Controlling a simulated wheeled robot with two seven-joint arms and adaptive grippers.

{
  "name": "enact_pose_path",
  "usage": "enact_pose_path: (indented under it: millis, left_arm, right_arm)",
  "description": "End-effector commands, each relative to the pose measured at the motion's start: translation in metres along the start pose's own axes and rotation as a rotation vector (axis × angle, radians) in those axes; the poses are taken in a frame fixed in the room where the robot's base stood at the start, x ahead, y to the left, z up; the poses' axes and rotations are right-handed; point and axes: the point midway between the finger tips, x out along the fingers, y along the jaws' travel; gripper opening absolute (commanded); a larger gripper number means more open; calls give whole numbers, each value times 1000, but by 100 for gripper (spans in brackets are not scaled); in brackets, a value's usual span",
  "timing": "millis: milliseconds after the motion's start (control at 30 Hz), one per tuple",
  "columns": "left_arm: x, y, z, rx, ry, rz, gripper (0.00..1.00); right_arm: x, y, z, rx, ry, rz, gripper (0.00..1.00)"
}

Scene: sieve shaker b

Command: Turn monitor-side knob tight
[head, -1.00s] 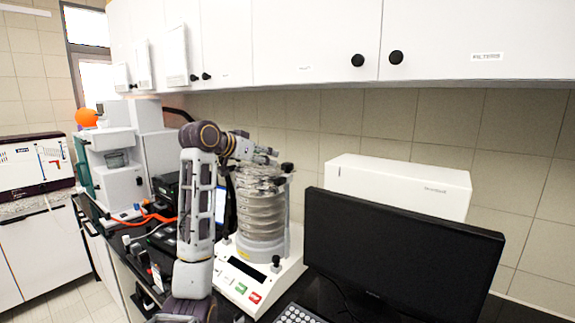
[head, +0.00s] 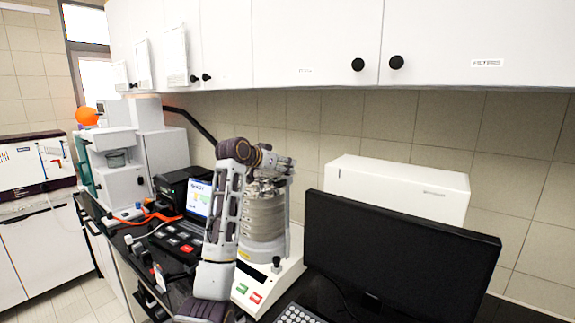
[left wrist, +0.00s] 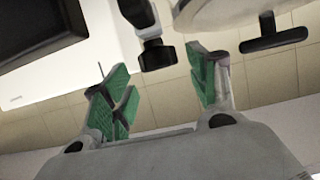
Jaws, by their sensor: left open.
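The sieve shaker (head: 268,277) stands on the bench with a stack of round metal sieves (head: 262,215) on it. My left gripper (head: 281,164) is at the top of the stack, on the monitor side. In the left wrist view the left gripper (left wrist: 160,78) is open, with green pads spread apart. The monitor-side black knob (left wrist: 157,56) shows between and just beyond the fingertips, apart from both pads. A second black knob (left wrist: 272,36) is farther right, by the pale round lid. In the head view my gripper obscures the monitor-side knob. My right gripper is not in view.
The black monitor (head: 395,255) stands right of the shaker, with a white box (head: 398,187) behind it. A keyboard (head: 294,314) lies in front. White wall cabinets (head: 310,40) hang above. A laptop-like screen (head: 198,198) is left of the shaker.

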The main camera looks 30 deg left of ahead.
Motion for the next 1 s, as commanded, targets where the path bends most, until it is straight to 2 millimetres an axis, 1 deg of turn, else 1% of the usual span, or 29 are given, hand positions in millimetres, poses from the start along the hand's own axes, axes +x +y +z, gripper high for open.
enact_pose_path:
  millis: [100, 300, 500, 767, 867, 1000]
  left_arm:
    - [14, 0, -1, -1, -2, 1, 59]
    - [31, 0, -1, -1, -1, 1, 59]
    - [38, 0, 0, 0, 0, 0, 59]
    - [38, 0, 0, 0, 0, 0, 59]
    - [38, 0, 0, 0, 0, 0, 47]
    - [38, 0, 0, 0, 0, 0, 29]
  right_arm:
    - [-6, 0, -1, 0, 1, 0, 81]
    - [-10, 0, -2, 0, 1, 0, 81]
    - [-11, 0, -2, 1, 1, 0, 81]
    - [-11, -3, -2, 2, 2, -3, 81]
    - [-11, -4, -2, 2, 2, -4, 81]
    - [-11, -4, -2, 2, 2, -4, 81]
